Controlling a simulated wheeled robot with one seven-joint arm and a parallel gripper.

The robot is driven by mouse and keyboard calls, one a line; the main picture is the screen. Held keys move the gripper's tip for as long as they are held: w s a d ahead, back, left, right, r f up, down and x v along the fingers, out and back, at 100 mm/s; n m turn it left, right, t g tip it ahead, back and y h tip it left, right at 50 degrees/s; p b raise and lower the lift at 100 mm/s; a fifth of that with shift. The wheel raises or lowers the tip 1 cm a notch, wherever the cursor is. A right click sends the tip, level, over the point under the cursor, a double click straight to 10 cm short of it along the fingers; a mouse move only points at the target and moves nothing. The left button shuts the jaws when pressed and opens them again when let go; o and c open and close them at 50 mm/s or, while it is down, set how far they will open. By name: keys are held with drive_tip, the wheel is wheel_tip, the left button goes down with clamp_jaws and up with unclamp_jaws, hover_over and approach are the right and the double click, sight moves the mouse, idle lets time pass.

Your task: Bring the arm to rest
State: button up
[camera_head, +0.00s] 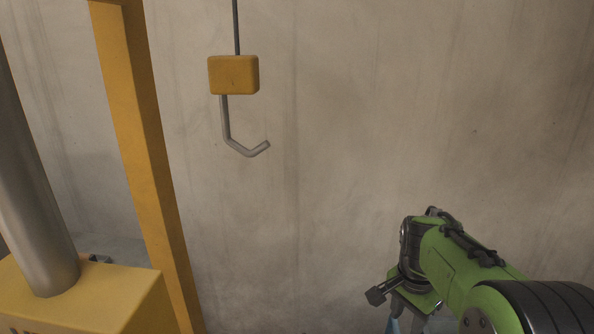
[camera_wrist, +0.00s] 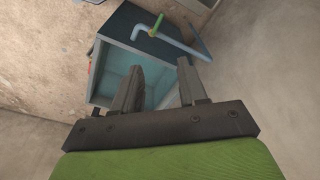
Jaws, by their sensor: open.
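My green arm reaches in from the lower right in the head view, and its wrist end points down and to the left there. My gripper (camera_wrist: 160,82) shows in the wrist view with its two dark fingers apart and nothing between them. I cannot tell how far the fingers are from the box. In the head view the fingers are mostly hidden at the bottom edge.
A grey hook (camera_head: 240,148) hangs below a yellow block (camera_head: 233,75) on a cable. A yellow post (camera_head: 145,150), a yellow housing (camera_head: 85,295) and a metal cylinder (camera_head: 35,200) stand at left. A concrete wall (camera_head: 400,110) is behind.

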drive_tip(key=s+a+r+n+t+p, duration=0.2)
drive_tip(key=s+r+n, duration=0.3)
drive_tip(key=s, duration=0.5)
drive_tip(key=s+a+r+n+t+y+p, duration=0.1)
drive_tip(key=s+a+r+n+p, duration=0.3)
drive_tip(key=s, duration=0.7)
wheel_tip(320, 180, up, 4)
drive_tip(key=a+n+t, duration=0.1)
drive_tip(key=n, duration=0.1)
drive_tip(key=shift+n+t, duration=0.3)
drive_tip(key=shift+t, duration=0.1)
drive_tip(key=shift+s+f, duration=0.1)
